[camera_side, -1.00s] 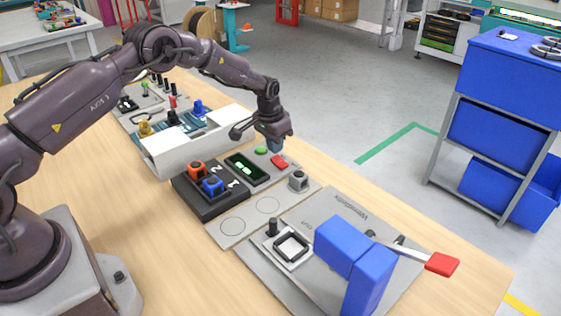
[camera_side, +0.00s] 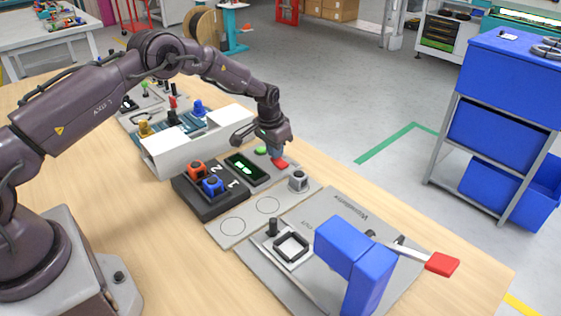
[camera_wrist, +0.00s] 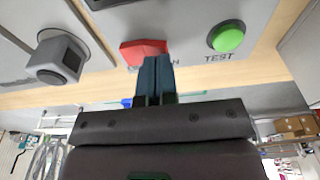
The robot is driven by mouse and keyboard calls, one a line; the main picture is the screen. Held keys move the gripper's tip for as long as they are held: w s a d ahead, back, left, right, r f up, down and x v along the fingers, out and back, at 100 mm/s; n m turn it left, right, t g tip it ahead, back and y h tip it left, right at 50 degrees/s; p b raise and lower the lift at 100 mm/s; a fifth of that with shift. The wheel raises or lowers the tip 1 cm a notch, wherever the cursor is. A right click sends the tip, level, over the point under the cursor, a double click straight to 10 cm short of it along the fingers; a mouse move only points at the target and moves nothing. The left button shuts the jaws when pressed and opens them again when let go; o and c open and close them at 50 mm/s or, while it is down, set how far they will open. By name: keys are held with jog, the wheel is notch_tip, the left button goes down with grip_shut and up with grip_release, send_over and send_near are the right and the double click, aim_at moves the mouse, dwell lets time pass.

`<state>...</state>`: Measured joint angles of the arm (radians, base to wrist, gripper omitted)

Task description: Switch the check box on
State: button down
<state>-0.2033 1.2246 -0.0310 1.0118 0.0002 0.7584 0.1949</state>
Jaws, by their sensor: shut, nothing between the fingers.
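My gripper (camera_side: 275,152) is shut and empty, pointing down. Its blue-grey fingertips (camera_wrist: 157,62) are right at the red switch's edge; I cannot tell whether they touch it.
A grey block with a dark socket (camera_side: 298,181) stands near the switch. Orange and blue blocks sit in a numbered dark holder (camera_side: 208,208). A white bin (camera_side: 165,160) is close behind on the left. A blue press with a red-handled lever (camera_side: 442,264) stands at the front right.

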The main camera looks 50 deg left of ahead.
jog(key=shift+f, duration=0.4)
jog(key=shift+r, duration=3.6)
jog(key=shift+a, duration=0.1)
